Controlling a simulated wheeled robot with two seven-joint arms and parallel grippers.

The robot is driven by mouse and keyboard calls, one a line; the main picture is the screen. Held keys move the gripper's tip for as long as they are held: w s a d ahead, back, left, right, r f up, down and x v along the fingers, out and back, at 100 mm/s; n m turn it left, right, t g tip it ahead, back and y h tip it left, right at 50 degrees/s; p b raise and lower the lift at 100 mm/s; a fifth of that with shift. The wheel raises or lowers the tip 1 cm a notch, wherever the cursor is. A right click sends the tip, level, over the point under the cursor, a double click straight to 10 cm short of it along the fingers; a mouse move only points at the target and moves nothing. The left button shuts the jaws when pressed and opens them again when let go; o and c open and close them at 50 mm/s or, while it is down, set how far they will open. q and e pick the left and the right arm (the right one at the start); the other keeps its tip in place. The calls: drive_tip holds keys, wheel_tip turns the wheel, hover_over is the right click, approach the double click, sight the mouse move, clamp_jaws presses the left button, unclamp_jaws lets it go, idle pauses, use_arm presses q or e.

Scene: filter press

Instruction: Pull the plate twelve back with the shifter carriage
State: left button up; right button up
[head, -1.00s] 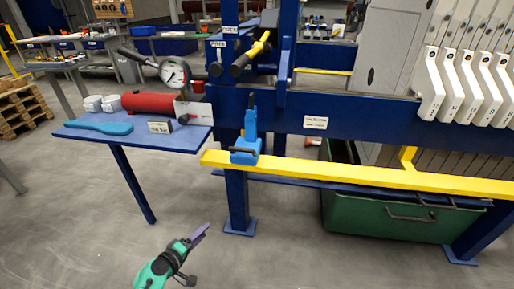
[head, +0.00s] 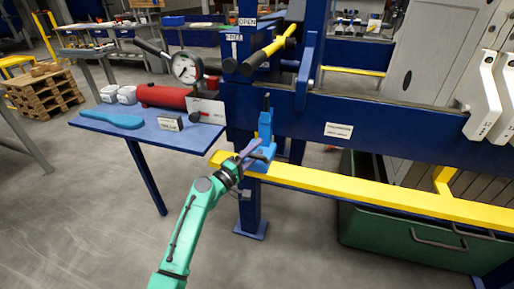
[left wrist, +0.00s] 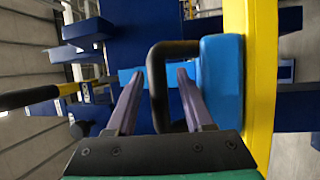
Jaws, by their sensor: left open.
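The shifter carriage (head: 265,127) is a blue block with an upright post, sitting at the left end of the yellow rail (head: 350,190). In the left wrist view its blue body (left wrist: 222,85) lies against the yellow rail. Its black loop handle (left wrist: 158,88) stands between the two purple fingers of my left gripper (left wrist: 160,74). My left gripper also shows at the carriage in the head view (head: 250,153); it is open around the handle bar. White plate handles (head: 484,98) hang at the right; I cannot read which is plate twelve. My right gripper is out of view.
A blue side table (head: 90,122) at the left holds a red cylinder (head: 165,96), a gauge (head: 185,67) and a blue brush-like tool (head: 112,120). A yellow-gripped lever (head: 270,47) is above. A green bin (head: 375,225) stands under the rail.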

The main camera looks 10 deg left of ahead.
use_arm(q)
drive_tip(key=shift+w+d, duration=0.2)
drive_tip(key=shift+w, duration=0.05)
clamp_jaws()
idle(1.3)
